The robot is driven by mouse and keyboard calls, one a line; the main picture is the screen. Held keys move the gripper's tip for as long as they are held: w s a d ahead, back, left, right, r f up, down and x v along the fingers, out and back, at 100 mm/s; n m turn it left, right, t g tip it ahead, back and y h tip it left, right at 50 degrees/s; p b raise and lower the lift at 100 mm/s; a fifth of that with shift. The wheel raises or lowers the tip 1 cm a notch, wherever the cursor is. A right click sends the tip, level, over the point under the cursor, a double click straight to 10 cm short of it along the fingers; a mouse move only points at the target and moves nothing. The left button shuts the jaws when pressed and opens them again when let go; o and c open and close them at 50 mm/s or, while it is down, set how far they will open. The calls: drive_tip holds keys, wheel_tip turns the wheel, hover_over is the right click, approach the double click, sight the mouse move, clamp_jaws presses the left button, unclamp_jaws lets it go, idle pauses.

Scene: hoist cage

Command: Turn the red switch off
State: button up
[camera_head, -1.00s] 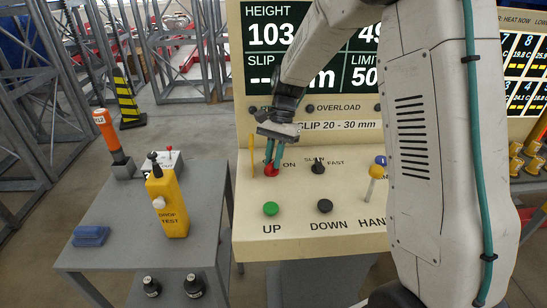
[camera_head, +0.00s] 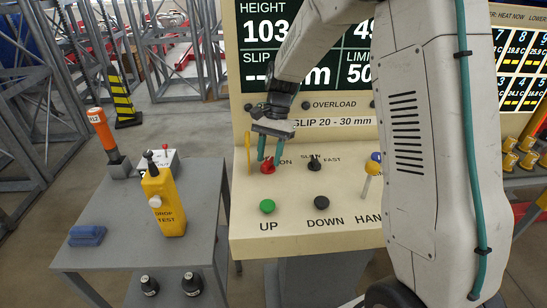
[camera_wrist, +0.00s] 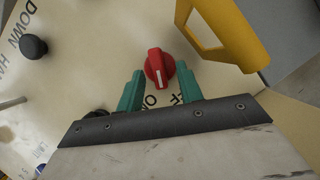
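The red switch (camera_head: 268,168) is a rotary knob on the cream control panel (camera_head: 345,212), beside an "ON" label. In the wrist view the red switch (camera_wrist: 160,68) shows a white mark pointing down the picture, toward the space between the partly hidden ON and OFF labels. My gripper (camera_head: 270,160) has two teal fingers and reaches down to the switch. In the wrist view my gripper (camera_wrist: 161,70) is open, with a finger on each side of the knob and visible gaps. Whether the tips are level with the knob or just above it, I cannot tell.
A yellow guard (camera_wrist: 228,35) stands close beside the switch. A black selector (camera_head: 314,164), green UP button (camera_head: 267,206), black DOWN button (camera_head: 321,202) and yellow lever (camera_head: 371,177) share the panel. A grey table (camera_head: 120,245) with a yellow pendant (camera_head: 165,205) stands left.

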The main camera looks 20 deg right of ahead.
wheel_tip(320, 180, up, 4)
drive_tip(key=shift+f, duration=0.1)
drive_tip(key=s, duration=1)
drive_tip(key=s+r, duration=0.1)
drive_tip(key=s, duration=0.5)
drive_tip(key=o, duration=0.4)
drive_tip(key=shift+c, duration=0.2)
drive_tip(key=o, duration=0.3)
drive_tip(key=w+m+t, duration=0.1)
drive_tip(key=w+m, duration=0.1)
drive_tip(key=w+m+t, duration=0.1)
drive_tip(key=w+m, duration=0.1)
drive_tip(key=m, duration=0.1)
drive_tip(key=w+r+m+t, duration=0.1)
drive_tip(key=w+m, duration=0.1)
drive_tip(key=m, duration=0.1)
drive_tip(key=shift+w+d, duration=0.35)
drive_tip(key=shift+w, duration=0.05)
drive_tip(key=shift+o, duration=0.2)
drive_tip(key=m+t, duration=0.3)
drive_tip(key=m, duration=0.4)
approach(266, 162)
drive_tip(key=f+m, duration=0.1)
drive_tip(key=m, duration=0.2)
drive_tip(key=x, duration=0.7)
drive_tip(key=shift+w+d+f, duration=0.25)
drive_tip(key=shift+d+f, duration=0.05)
drive_tip(key=shift+d, duration=0.05)
